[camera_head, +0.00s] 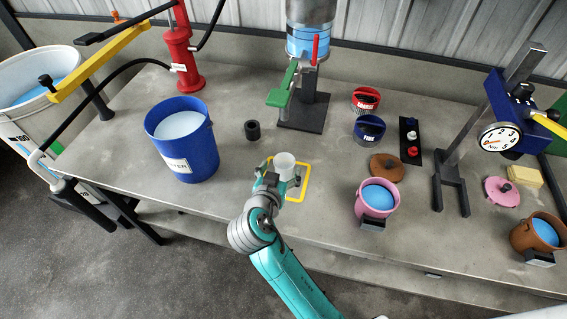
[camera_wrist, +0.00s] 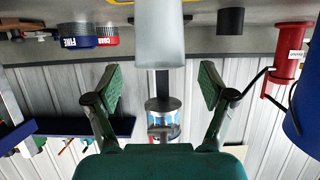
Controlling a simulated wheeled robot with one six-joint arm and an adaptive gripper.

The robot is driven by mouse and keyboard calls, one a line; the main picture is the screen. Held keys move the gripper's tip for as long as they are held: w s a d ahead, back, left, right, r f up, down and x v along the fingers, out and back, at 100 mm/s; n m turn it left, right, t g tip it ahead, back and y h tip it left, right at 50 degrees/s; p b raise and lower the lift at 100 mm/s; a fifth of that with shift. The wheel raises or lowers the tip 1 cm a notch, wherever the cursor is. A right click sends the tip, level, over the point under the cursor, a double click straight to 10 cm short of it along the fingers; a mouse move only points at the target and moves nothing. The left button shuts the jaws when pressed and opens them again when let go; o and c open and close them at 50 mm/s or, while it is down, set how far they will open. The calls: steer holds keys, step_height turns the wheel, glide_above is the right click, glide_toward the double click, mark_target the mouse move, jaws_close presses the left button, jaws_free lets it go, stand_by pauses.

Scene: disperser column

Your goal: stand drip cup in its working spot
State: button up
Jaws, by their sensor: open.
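The drip cup (camera_head: 284,161) is a small whitish, translucent cup. It stands upright at the yellow square outline (camera_head: 306,184) on the bench; the exact overlap is partly hidden by my gripper. My gripper (camera_head: 280,176) is open at the near side of the cup. In the wrist view, which is upside down, the cup (camera_wrist: 159,35) lies ahead, centred between the spread green pads of my gripper (camera_wrist: 156,88). Clear gaps show on both sides of the cup, and the pads do not appear to touch it.
Behind stands the disperser column with a green lever (camera_head: 281,93) and dark base (camera_head: 304,113). A black cylinder (camera_head: 252,130) and blue bucket (camera_head: 184,148) are left. A pink pot (camera_head: 377,201), brown lid (camera_head: 388,167) and red and blue tubs (camera_head: 369,131) are right.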

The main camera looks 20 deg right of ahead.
steer(key=v, duration=0.7)
steer(key=shift+s, duration=0.3)
steer(key=shift+a+r, duration=0.1)
steer(key=shift+a, duration=0.1)
